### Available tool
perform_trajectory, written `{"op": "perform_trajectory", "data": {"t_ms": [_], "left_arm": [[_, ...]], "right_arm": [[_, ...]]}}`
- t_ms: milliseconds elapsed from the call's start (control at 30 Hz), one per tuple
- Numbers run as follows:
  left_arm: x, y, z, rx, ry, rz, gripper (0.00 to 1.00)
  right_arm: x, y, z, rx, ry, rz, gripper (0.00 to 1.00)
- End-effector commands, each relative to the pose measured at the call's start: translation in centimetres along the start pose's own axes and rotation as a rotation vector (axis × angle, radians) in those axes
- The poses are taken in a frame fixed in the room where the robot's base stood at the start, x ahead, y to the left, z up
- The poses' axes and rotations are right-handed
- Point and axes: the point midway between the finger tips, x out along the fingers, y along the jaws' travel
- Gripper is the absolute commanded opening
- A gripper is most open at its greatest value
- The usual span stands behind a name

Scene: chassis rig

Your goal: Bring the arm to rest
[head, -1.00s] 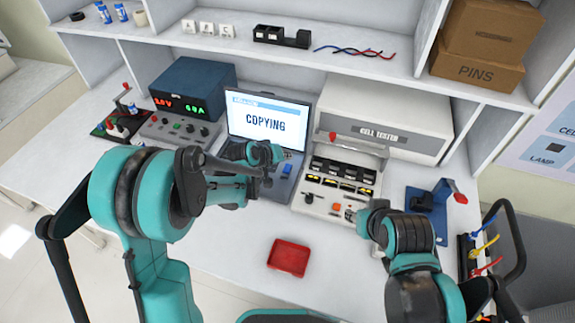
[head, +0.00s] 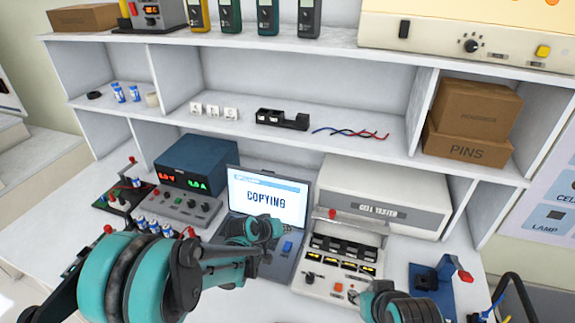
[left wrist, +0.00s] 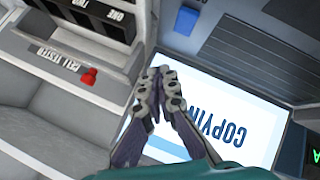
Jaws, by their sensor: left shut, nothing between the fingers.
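My left arm (head: 130,285) comes in from the left of the head view. Its gripper (head: 266,228) is over the keyboard side of the open laptop (head: 268,198), whose screen reads COPYING. In the left wrist view the two fingers of my left gripper (left wrist: 160,75) lie together with nothing between them, in front of the laptop screen (left wrist: 235,125). My right arm (head: 400,305) shows only in part at the bottom right of the head view, near the cell tester. I cannot make out its fingers.
The cell tester (head: 385,212) with its slotted front panel (head: 342,262) stands right of the laptop. A power supply (head: 195,165) and a knobbed box (head: 180,206) stand left. A blue fixture (head: 432,285) is at the right. Shelves (head: 300,150) rise behind the bench.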

Motion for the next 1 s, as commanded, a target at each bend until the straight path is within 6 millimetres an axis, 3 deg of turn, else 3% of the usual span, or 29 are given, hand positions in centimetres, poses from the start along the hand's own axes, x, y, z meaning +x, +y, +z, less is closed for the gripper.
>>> {"op": "perform_trajectory", "data": {"t_ms": [167,267,467,600,800,1000], "left_arm": [[-1.5,0.0,-0.2,0.010,0.002,-0.015,0.00],[-4.7,-0.2,-0.3,0.034,0.006,-0.048,0.00],[-13.4,-1.4,0.8,0.105,0.013,-0.151,0.00],[-19.1,-2.8,2.9,0.154,0.014,-0.227,0.00],[-25.7,-5.5,7.2,0.222,0.010,-0.334,0.00],[-29.5,-8.0,11.0,0.271,0.003,-0.416,0.00]], "right_arm": [[0.0,0.0,0.0,0.000,0.000,0.000,0.39],[0.0,0.0,0.0,0.000,0.000,0.000,0.39],[0.0,0.0,0.0,0.000,0.000,0.000,0.39],[0.0,0.0,0.0,0.000,0.000,0.000,0.39],[0.0,0.0,0.0,0.000,0.000,0.000,0.39],[0.0,0.0,0.0,0.000,0.000,0.000,0.39]]}}
